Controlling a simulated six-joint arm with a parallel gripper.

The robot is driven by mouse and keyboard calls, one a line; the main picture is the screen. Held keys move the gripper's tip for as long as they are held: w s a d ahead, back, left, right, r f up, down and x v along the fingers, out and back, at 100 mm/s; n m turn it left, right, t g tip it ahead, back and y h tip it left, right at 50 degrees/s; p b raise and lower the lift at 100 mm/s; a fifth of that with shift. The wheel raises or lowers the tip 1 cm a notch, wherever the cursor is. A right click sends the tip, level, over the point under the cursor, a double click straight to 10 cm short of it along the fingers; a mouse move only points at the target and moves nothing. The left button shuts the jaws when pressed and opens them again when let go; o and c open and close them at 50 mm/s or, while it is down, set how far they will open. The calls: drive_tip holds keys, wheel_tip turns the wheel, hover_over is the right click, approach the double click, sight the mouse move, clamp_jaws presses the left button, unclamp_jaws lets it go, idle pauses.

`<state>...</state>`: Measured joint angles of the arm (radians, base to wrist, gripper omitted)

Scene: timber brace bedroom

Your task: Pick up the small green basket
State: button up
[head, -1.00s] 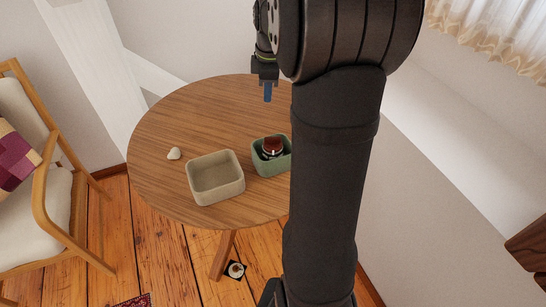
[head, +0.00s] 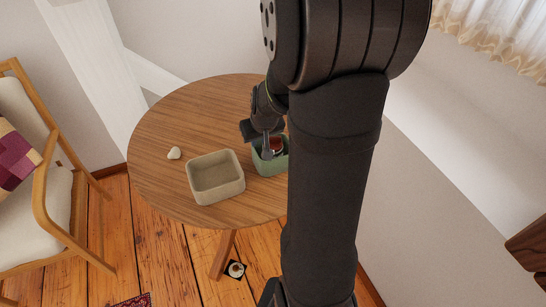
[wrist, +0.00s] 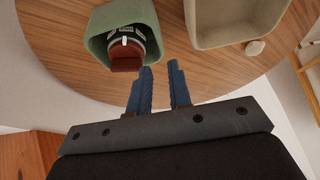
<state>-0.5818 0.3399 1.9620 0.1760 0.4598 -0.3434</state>
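The small green basket (head: 267,167) stands on the round wooden table, with a dark reddish-brown item (head: 276,144) inside. My arm hides its right part in the head view. In the wrist view the green basket (wrist: 97,46) is at the upper left, and the item inside (wrist: 126,56) has a red-brown top and a light band with dark marks. My gripper (wrist: 160,66) is open, its two blue fingers apart with nothing between them. The fingertips are close to the basket's rim; I cannot tell whether they touch it.
A beige basket (head: 217,197) stands just left of the green one on the round table (head: 180,115). A small white stone (head: 174,153) lies further left. A wooden chair (head: 45,200) stands left of the table. The table's left and back are clear.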

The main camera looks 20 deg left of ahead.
sight(256, 153)
drive_tip(key=x, duration=0.8)
drive_tip(key=shift+w+f, duration=0.1)
drive_tip(key=shift+f, duration=0.15)
drive_tip(key=shift+x, duration=2.7)
drive_tip(key=shift+w, duration=0.2)
clamp_jaws()
